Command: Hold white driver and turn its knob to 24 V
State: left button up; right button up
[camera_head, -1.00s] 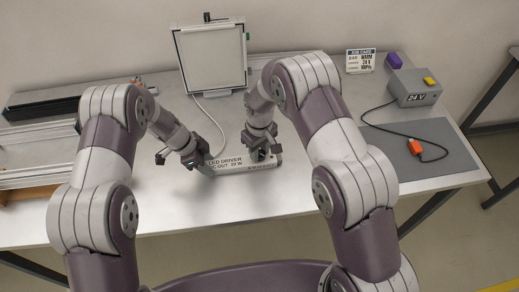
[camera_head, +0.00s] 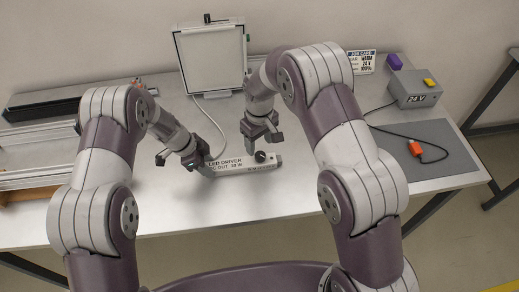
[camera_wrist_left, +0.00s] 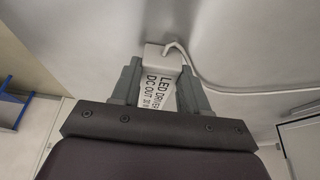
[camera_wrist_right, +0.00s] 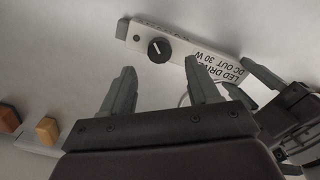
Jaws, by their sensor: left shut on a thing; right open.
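The white LED driver (camera_head: 233,164) lies on the metal table in front of me. Its printed label reads LED DRIVER, DC OUT 30 W. My left gripper (camera_head: 197,160) is shut on the driver's cable end; the held end also shows in the left wrist view (camera_wrist_left: 162,85). The black knob (camera_head: 260,156) is on the driver's right part. In the right wrist view the knob (camera_wrist_right: 159,49) shows a pale pointer line; its scale marks are too small to read. My right gripper (camera_wrist_right: 158,85) is open and empty, above and behind the knob, apart from it.
A framed light panel (camera_head: 211,60) stands at the back, joined to a white cable. A job card (camera_head: 361,62) shows WARM, 24 V and 100%. A grey box (camera_head: 414,88) reading 24 V and an orange-tipped probe (camera_head: 432,152) are at right. Aluminium profiles lie at left.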

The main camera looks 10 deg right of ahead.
aim_at(259, 154)
notch_tip(259, 154, up, 7)
dwell(0.3)
pick_arm(q)
jog(key=o, duration=1.3)
